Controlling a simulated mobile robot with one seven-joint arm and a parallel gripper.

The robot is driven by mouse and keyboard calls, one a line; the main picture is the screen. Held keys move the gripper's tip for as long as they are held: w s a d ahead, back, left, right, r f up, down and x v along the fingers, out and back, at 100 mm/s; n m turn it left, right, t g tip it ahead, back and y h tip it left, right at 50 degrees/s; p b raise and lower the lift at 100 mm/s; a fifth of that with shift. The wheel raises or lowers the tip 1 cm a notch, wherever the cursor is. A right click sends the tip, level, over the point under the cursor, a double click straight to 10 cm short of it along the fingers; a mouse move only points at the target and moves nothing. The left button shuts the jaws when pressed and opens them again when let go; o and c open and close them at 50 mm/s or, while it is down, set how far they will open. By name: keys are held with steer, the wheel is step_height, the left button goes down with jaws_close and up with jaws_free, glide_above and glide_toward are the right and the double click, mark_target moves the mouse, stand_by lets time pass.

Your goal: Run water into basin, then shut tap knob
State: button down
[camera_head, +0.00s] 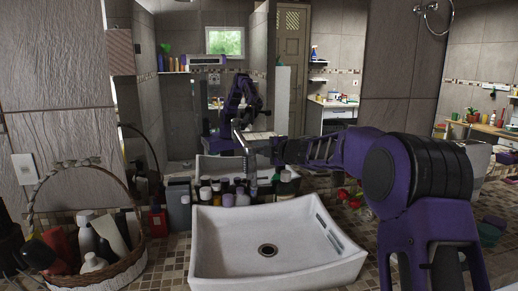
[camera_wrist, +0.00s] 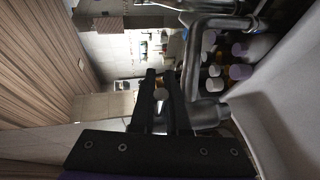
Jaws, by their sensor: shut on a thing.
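The white basin (camera_head: 215,262) is in the front middle of the head view, with a dark drain (camera_head: 267,250) in its floor. No water shows in it. The metal tap (camera_head: 249,163) stands behind the basin, partly covered by my arm. In the wrist view the tap's bent pipe (camera_wrist: 192,55) runs beside my fingers. My gripper (camera_wrist: 162,80) is shut on a small, pale rounded tap knob (camera_wrist: 160,95) between its dark fingers. In the head view my gripper (camera_head: 262,147) is at the tap, and the knob is hard to make out.
Several bottles (camera_head: 235,193) stand close behind the basin. A wicker basket (camera_head: 125,268) of toiletries is at the left, with a red bottle (camera_head: 157,222) next to it. Small colourful items (camera_head: 357,200) lie to the right, near my arm. A mirror behind reflects the robot and room.

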steer(key=shift+r, duration=0.15)
steer(key=c, duration=0.9)
jaws_free()
steer(key=shift+d, duration=0.1)
steer(key=b+v, duration=0.1)
steer(key=v, duration=1.6)
steer(key=shift+s, duration=0.15)
